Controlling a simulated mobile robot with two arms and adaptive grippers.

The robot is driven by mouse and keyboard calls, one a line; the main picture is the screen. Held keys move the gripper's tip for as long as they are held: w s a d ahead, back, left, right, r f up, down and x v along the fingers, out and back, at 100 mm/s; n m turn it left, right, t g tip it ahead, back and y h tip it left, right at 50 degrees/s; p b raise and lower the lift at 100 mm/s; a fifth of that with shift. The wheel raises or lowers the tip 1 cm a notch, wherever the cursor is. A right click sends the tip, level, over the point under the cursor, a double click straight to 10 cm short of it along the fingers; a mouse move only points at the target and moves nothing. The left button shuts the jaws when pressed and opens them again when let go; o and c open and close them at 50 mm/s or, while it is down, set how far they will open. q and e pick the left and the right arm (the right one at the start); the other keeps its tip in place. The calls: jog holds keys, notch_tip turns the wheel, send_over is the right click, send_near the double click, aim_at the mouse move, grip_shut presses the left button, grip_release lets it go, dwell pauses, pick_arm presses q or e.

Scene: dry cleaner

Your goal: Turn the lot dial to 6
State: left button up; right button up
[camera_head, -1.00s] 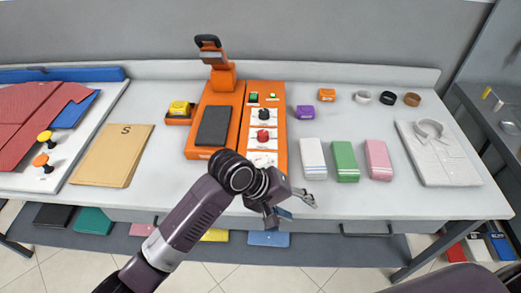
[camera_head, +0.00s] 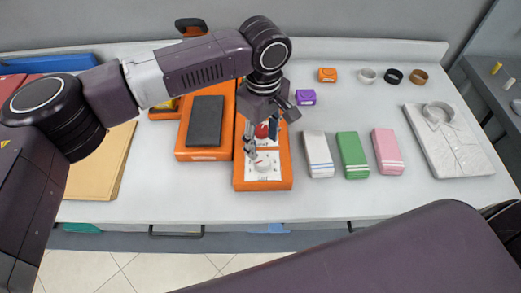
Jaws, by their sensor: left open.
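The orange dial panel (camera_head: 283,183) lies on the counter in the middle. Its white dial (camera_head: 264,166) shows at the near end on a white label. A red dial (camera_head: 262,131) shows partly behind my gripper. The panel's far end is hidden by my arm. The label print is too small to read, so I cannot tell which dial is the lot dial. My left gripper (camera_head: 271,133) is open above the panel, its fingers pointing down around the red dial's area. I cannot tell whether it touches. My right gripper is out of view.
A dark pad (camera_head: 206,121) on an orange base is left of the panel. White (camera_head: 318,155), green (camera_head: 352,155) and pink (camera_head: 387,152) folded cloths and a folded shirt (camera_head: 448,145) lie right. A purple item (camera_head: 305,97) sits close behind. The counter's front strip is clear.

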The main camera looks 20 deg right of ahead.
aim_at(263, 161)
pick_arm(q)
notch_tip(263, 161, down, 6)
jog(key=shift+s+p, duration=0.15)
jog(key=shift+p, duration=0.65)
jog(key=shift+f, duration=0.65)
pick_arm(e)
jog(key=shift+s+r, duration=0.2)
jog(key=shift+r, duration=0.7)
pick_arm(q)
jog(key=c, duration=1.1)
jog(key=shift+c, duration=0.2)
